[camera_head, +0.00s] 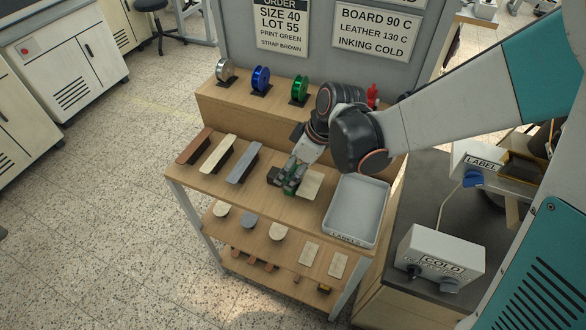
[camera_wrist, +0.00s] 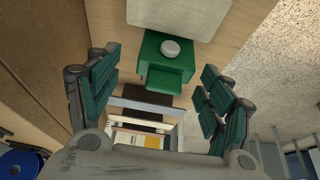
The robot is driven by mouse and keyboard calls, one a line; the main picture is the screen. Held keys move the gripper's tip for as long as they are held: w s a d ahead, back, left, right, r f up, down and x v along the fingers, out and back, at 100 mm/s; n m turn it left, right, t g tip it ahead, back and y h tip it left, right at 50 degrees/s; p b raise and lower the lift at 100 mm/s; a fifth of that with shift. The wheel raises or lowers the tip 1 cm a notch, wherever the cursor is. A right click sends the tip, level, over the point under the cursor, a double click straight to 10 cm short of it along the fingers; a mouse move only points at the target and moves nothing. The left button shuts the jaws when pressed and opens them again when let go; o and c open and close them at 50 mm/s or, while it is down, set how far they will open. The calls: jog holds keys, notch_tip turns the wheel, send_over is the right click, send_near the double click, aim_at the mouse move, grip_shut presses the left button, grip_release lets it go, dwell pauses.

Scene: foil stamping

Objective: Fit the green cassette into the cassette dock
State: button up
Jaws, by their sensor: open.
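A small green block with a white round cap (camera_wrist: 165,65), which looks like the green cassette, sits on the wooden bench top (camera_head: 258,196), between my jaws as the wrist view shows it. My gripper (camera_head: 287,178) points down over the bench, with its two green-padded fingers (camera_wrist: 160,100) spread wide on either side of the block. I see no contact between the pads and the block. In the head view the fingers mostly hide the block. I cannot make out which part is the cassette dock.
A pale square plate (camera_head: 309,184) lies beside the block, and a grey tray (camera_head: 341,237) stands to its right. Brown, cream and grey strips (camera_head: 243,163) lie left. Silver, blue (camera_head: 261,79) and green (camera_head: 299,88) spools stand on the raised back shelf. A LABEL machine (camera_head: 482,166) is at right.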

jog(key=b+x, duration=0.2)
jog(key=x, duration=0.2)
jog(key=shift+s+a+f, duration=0.1)
jog(key=shift+a+f, duration=0.1)
jog(key=shift+f, duration=0.15)
jog(key=shift+r, duration=0.1)
jog(key=shift+c, duration=0.5)
jog(key=c, duration=1.2)
notch_tip(320, 180, up, 20)
jog(key=p, duration=1.4)
jog(key=shift+s, duration=0.15)
